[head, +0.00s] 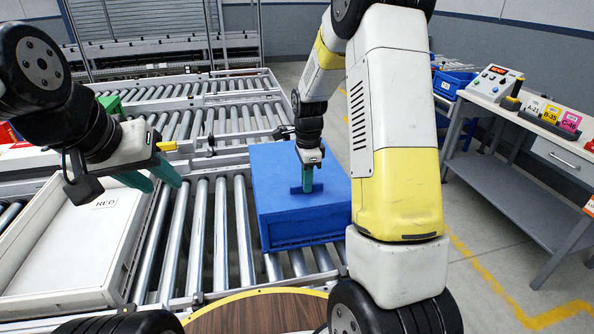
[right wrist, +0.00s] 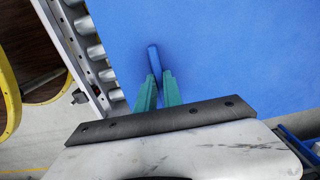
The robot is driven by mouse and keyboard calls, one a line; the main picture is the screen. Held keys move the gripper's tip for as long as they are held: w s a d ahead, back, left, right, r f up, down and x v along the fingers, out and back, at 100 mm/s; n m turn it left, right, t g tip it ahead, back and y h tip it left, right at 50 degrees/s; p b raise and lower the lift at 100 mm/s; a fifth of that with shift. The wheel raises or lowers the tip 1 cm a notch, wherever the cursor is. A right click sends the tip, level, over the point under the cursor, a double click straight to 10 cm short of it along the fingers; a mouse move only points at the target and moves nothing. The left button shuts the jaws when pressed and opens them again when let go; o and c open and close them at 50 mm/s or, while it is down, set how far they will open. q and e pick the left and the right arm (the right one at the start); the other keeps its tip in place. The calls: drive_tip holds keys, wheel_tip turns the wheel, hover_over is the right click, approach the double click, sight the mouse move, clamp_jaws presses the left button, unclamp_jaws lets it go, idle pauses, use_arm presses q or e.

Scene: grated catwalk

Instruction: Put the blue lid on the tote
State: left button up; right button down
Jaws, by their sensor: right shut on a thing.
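The blue lid (head: 275,165) is a flat panel with an upright handle (right wrist: 154,62). It lies over the top of the blue tote (head: 305,232) on the roller conveyor. The lid's edges look roughly in line with the tote's walls, but I cannot tell whether it is fully seated. My right gripper (head: 307,186) points down at the lid and is shut on its handle; its teal fingers (right wrist: 158,90) show in the right wrist view. My left gripper (head: 165,186) is open and empty, to the left of the tote. The tote's inside is hidden.
A white tray labelled RED (head: 60,245) lies left of the rollers (head: 215,240). A green bin (head: 110,104) stands behind it. At right is a bench (head: 560,140) with a control box (head: 495,83) and coloured tags. A round wooden surface (head: 250,313) is in front.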

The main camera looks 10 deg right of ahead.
drive_tip(key=c, duration=1.4)
unclamp_jaws()
drive_tip(key=o, duration=0.4)
drive_tip(key=shift+r, duration=4.05)
